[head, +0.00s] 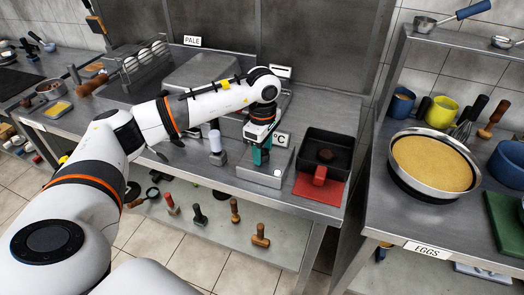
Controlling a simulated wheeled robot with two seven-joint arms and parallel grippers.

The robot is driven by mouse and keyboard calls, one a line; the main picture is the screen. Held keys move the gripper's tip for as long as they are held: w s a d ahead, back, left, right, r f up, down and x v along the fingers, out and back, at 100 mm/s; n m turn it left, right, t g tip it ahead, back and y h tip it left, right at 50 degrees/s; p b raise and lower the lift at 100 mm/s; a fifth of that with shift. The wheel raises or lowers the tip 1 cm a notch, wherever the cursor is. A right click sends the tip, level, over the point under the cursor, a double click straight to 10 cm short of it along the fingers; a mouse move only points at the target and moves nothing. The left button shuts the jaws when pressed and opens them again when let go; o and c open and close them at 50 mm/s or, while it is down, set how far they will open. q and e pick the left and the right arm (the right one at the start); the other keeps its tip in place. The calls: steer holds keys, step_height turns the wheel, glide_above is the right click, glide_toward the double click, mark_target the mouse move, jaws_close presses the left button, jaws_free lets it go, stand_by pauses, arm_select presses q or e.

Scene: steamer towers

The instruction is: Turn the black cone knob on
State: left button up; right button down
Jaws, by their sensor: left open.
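My left gripper (261,156) reaches down from the end of the white arm, over a grey metal box (277,172) on the steel counter. Its teal fingers are open and point down at the box's left part. I cannot make out the black cone knob; it may be hidden behind the gripper or too small to tell. I see nothing between the fingers, and cannot tell whether they touch the box. My right gripper is not in view.
A round cake tin (434,165) is on the right counter.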

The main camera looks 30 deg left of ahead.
arm_select(q)
steer(key=c, duration=1)
steer(key=m+b, duration=0.1)
steer(key=m, duration=0.2)
steer(key=shift+f, duration=0.15)
steer(key=m+b, duration=0.1)
steer(key=m, duration=0.1)
steer(key=shift+m, duration=0.9)
